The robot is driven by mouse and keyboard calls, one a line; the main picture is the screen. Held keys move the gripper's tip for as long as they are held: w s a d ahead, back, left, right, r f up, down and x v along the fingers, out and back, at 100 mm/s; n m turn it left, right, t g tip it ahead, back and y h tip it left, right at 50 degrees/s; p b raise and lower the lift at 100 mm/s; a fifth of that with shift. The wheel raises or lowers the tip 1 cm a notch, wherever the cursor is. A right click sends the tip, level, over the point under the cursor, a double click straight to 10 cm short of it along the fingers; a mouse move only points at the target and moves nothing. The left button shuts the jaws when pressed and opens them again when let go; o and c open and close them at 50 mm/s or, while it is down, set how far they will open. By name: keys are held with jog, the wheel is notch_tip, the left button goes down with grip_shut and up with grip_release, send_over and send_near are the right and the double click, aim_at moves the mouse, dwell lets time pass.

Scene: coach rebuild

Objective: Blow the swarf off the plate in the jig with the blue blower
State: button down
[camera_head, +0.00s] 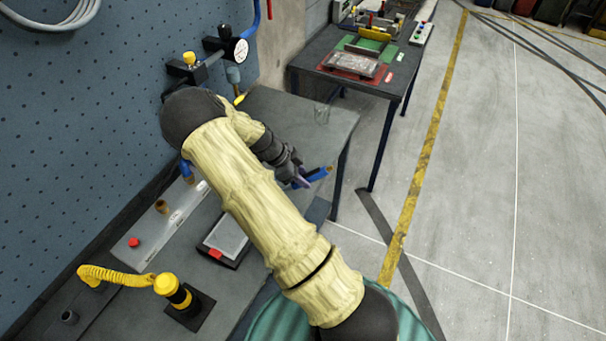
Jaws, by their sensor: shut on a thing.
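My gripper (298,178) is beyond my cream-sleeved arm, above the right edge of the near grey bench. The rest of the blower is hidden by the gripper. A flat grey plate (228,236) sits in a dark frame with a red block at its near corner, on the bench left of my arm. This looks like the jig, and the gripper is apart from it. Swarf is too small to make out.
A yellow-and-black tool with a coiled yellow hose (115,276) stands on a black pad. A grey panel (160,225) with a red button lies along the pegboard wall. A second table (330,73) is beyond; floor at right is open.

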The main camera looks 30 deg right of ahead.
jog(key=shift+s+a+p, duration=0.2)
jog(key=shift+s+a, duration=0.15)
jog(key=shift+s, duration=0.45)
jog(key=shift+s+a+p, duration=0.15)
jog(key=shift+s+a, duration=0.2)
jog(key=shift+s, duration=0.4)
jog(key=shift+s+a, duration=0.15)
jog(key=shift+s, duration=0.2)
jog(key=shift+w+d, duration=0.25)
jog(key=shift+w, duration=0.3)
jog(key=shift+w+d, duration=0.2)
jog(key=shift+w, duration=0.3)
jog(key=shift+w, duration=0.1)
jog(key=c, duration=1.8)
grip_release()
grip_shut()
